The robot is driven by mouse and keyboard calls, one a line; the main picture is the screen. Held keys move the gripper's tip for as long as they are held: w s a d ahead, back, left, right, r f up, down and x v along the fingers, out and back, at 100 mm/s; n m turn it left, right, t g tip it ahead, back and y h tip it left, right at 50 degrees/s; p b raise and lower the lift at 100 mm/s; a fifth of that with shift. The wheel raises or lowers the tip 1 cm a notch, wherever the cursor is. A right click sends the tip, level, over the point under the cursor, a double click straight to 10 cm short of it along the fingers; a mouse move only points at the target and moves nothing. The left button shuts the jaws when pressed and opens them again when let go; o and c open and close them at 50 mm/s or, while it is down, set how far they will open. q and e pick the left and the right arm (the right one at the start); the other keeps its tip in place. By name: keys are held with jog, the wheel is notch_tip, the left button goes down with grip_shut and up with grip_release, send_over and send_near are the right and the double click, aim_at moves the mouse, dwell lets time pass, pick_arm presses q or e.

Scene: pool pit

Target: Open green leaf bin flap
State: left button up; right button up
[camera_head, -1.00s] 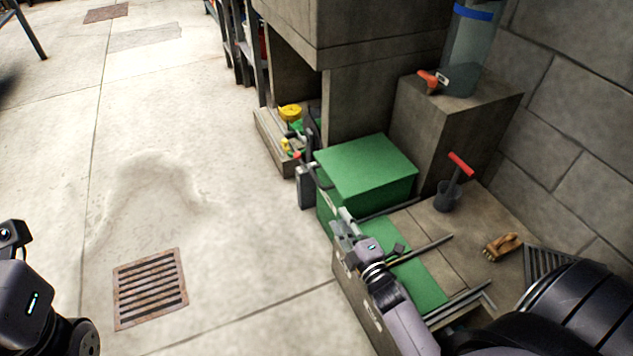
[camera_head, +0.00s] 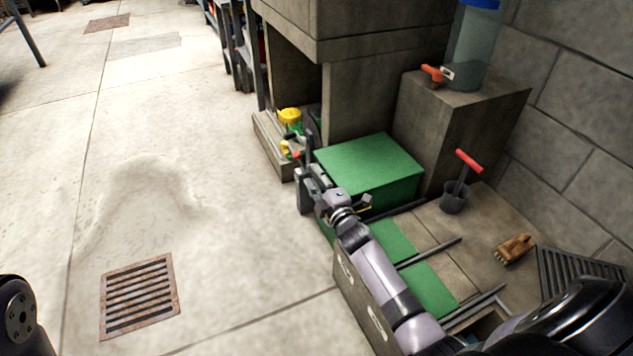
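The green bin (camera_head: 372,165) is a box with a flat green top, standing below and right of the stone counter. No gap shows under its top. My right gripper (camera_head: 314,182) is at the bin's near left corner, over its front face. The gripper and wrist hide much of that face, and I cannot tell whether the fingers touch it. The fingers are small and dark here, so their opening is unclear. My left gripper is out of view; only part of my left arm shows at the lower left edge.
A green panel (camera_head: 420,277) lies between metal rails, partly under my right arm. A dark cup with a red-handled tool (camera_head: 455,197) and a brush (camera_head: 514,248) sit to the right. A stone pedestal (camera_head: 462,125) stands behind the bin. Open floor lies left, with a rusty grate (camera_head: 139,296).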

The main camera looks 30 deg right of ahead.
jog(key=shift+c, duration=0.2)
grip_shut()
dwell(0.7)
